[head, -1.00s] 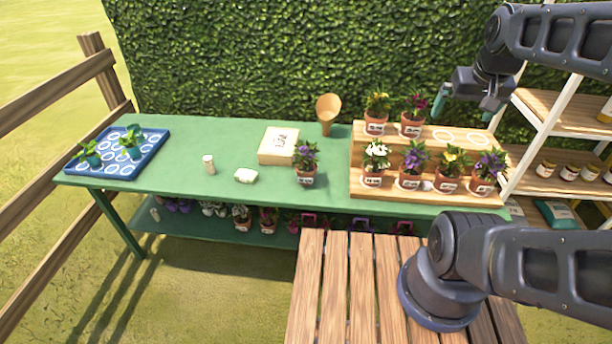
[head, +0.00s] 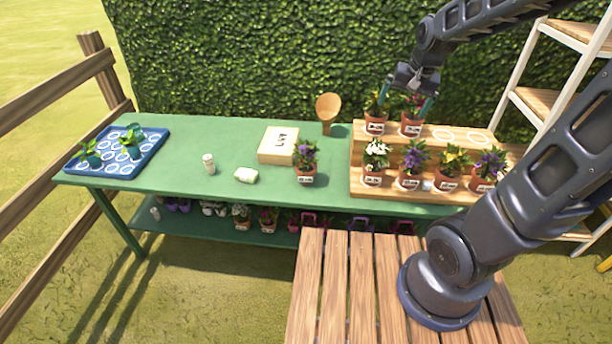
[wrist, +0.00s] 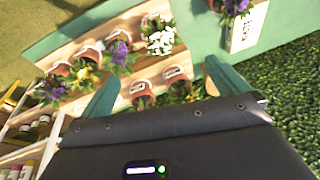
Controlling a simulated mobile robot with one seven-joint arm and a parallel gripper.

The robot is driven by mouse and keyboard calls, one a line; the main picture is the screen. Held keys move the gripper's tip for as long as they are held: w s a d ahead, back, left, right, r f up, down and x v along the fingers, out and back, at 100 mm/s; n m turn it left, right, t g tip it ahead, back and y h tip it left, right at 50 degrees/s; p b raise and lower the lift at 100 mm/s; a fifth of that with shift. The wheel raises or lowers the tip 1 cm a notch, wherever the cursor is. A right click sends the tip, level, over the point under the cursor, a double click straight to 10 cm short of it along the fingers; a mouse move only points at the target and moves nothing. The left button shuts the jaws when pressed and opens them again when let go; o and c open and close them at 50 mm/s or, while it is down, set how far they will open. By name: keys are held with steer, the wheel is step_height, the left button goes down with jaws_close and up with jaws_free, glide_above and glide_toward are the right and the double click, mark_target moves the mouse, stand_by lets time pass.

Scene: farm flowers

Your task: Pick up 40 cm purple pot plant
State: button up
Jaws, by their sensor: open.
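Several potted plants in terracotta pots with white labels stand at the table's right; the labels are too small to read. Purple-flowered ones are a plant alone on the table (head: 305,158), a lower-tier middle plant (head: 412,160) and a lower-tier right plant (head: 489,165). They also show in the wrist view: the lone one (wrist: 236,7), the middle one (wrist: 119,56), the right one (wrist: 52,91). A dark reddish-purple plant (head: 413,116) is on the upper tier. My gripper (head: 406,99) is open and empty, above the upper tier's two pots, its fingers (wrist: 164,84) apart.
The wooden stepped stand (head: 455,137) has empty ring spots at its upper right. A box (head: 278,144), a scoop (head: 327,110) and a blue tray (head: 117,166) are on the green table (head: 230,135). A hedge (head: 250,55) stands behind; shelves (head: 540,100) stand right.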

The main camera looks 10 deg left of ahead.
steer(key=w+a+f, duration=0.4)
steer(key=a+f, duration=0.2)
steer(key=a, duration=0.2)
steer(key=m+t+h, duration=0.1)
steer(key=m+h, duration=0.1)
steer(key=h, duration=0.1)
glide_toward(306, 169)
steer(key=shift+t, duration=0.3)
steer(key=shift+x, duration=5.25)
steer(key=shift+w+r, duration=0.1)
steer(key=shift+w, duration=0.05)
steer(key=c, duration=1.3)
